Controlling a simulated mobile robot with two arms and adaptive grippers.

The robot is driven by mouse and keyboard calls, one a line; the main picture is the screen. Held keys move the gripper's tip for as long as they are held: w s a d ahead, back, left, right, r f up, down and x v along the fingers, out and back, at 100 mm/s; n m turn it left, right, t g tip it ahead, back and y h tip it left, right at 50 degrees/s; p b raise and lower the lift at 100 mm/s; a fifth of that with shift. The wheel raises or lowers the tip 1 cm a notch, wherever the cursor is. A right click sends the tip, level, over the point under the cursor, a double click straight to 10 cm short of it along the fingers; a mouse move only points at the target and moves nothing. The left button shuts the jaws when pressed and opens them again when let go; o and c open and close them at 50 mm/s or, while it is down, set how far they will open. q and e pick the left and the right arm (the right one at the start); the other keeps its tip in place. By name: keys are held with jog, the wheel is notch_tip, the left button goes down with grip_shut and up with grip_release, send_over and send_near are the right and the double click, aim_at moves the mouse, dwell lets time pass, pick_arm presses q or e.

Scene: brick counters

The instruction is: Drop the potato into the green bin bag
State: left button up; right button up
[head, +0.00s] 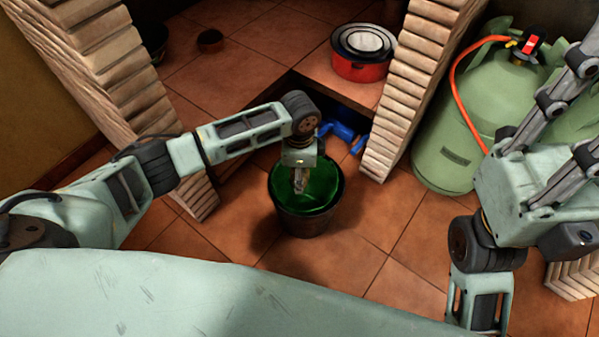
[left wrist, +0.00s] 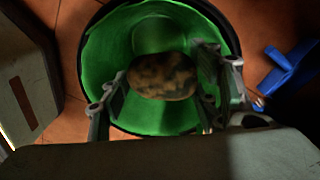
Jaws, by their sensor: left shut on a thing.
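The potato (left wrist: 162,76) is brown with dark mottling and sits between the fingers of my left gripper (left wrist: 165,90). The gripper is shut on it, pointing down over the bin. In the head view my left gripper (head: 300,180) is above the bin's opening, and the potato is hard to make out there. The green bin bag (head: 318,190) lines a dark round bin (head: 308,222) on the floor. The left wrist view shows the green bag (left wrist: 110,50) all around the potato. My right arm is at the right of the head view, but its fingers are out of frame.
A blue object (head: 345,132), perhaps pipework, lies behind the bin. Brick pillars (head: 420,75) flank the opening. A red pot (head: 362,64) stands on the tiled surface. A green gas cylinder (head: 470,120) with an orange hose stands at right.

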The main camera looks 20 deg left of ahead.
pick_arm(q)
jog(key=o, duration=1.3)
notch_tip(320, 180, up, 12)
jog(key=shift+r, duration=0.1)
jog(key=shift+d, duration=0.15)
